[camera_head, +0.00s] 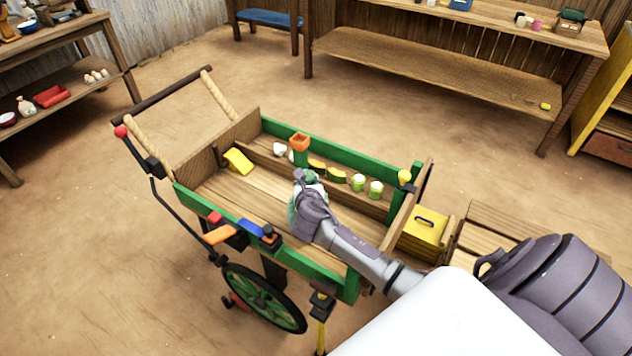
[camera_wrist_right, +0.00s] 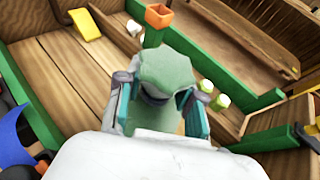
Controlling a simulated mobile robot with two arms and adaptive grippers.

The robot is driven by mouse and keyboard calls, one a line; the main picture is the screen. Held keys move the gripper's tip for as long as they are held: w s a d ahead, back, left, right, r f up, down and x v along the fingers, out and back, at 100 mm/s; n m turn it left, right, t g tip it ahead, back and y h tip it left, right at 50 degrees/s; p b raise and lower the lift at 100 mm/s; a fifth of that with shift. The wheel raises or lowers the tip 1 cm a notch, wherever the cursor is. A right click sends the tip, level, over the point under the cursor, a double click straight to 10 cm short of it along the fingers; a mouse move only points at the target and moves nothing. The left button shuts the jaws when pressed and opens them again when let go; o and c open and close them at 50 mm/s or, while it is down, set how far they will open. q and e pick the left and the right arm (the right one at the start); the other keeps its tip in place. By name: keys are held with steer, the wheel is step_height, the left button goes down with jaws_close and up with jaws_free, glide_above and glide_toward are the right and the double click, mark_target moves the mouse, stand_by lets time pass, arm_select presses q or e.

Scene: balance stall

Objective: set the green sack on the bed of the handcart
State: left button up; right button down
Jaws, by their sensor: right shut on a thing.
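The handcart (camera_head: 260,262) stands in the middle of the head view, with green side boards and a bare wooden bed (camera_head: 238,193). My right gripper (camera_head: 308,192) is over the bed, shut on the green sack (camera_head: 293,206). In the right wrist view the pale green sack (camera_wrist_right: 167,68) sits between the two fingers (camera_wrist_right: 160,98). In the head view the gripper hides most of the sack. I cannot tell whether the sack's underside touches the bed boards. My left gripper is not in view.
A yellow block (camera_head: 238,161) lies at the bed's far left end. Along the far side, a divided strip holds an orange-topped green post (camera_head: 300,142) and several small green and white items. A yellow box (camera_head: 425,227) is at the cart's right end.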

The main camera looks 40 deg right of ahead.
steer(key=shift+w+f+b, duration=0.15)
steer(key=shift+f+b, duration=0.1)
steer(key=shift+f, duration=0.6)
steer(key=shift+w+f+b, duration=0.1)
steer(key=shift+f+b, duration=0.15)
steer(key=shift+f, duration=0.6)
steer(key=c, duration=1.1)
jaws_free()
steer(key=shift+s+f, duration=0.2)
steer(key=shift+f, duration=0.15)
steer(key=o, duration=0.4)
steer(key=shift+s+r, duration=0.1)
steer(key=shift+r, duration=0.05)
steer(key=p+v, duration=0.1)
steer(key=v, duration=1.1)
